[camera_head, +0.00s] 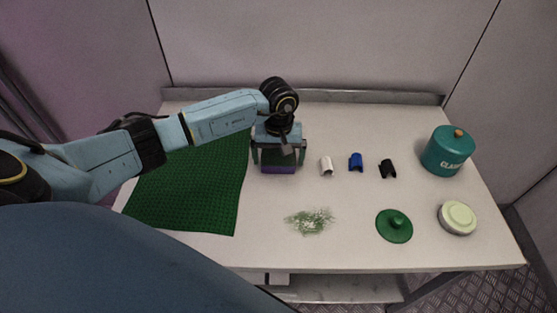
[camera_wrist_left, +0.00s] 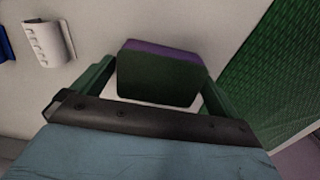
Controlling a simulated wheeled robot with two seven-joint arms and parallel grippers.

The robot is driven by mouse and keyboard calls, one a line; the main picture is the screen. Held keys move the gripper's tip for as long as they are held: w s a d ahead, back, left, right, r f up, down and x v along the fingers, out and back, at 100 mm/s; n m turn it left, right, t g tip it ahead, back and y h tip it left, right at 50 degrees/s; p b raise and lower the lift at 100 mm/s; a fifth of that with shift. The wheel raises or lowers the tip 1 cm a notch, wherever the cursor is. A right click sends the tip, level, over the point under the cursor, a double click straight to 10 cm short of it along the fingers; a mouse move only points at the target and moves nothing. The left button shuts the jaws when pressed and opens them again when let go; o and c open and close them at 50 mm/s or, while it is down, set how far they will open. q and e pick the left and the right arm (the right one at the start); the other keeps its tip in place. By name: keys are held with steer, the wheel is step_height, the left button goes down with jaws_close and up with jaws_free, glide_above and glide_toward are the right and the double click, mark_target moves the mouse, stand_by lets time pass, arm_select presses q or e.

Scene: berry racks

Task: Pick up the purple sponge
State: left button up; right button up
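The purple sponge (camera_head: 279,169) stands on the white table just right of the green mat. In the left wrist view the sponge (camera_wrist_left: 158,73) shows a dark green face with a purple strip along its far edge. My left gripper (camera_head: 279,158) is over the sponge, with one finger on each side. Its fingers look spread slightly wider than the sponge; small gaps show in the head view, and firm contact is not visible. The gripper body hides part of the sponge. My right gripper is not in view.
A green mat (camera_head: 205,190) lies left. White (camera_head: 326,167), blue (camera_head: 356,162) and black (camera_head: 388,169) curved pieces lie right of the sponge. A green plant-like clump (camera_head: 310,221), green lid (camera_head: 394,226), pale round container (camera_head: 458,217) and teal canister (camera_head: 447,152) are farther right.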

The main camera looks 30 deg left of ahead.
mark_target(278, 156)
arm_select(q)
steer(key=c, duration=0.8)
steer(key=shift+o, duration=0.2)
steer(key=shift+r, duration=0.15)
step_height(278, 156, up, 10)
steer(key=shift+f, duration=0.1)
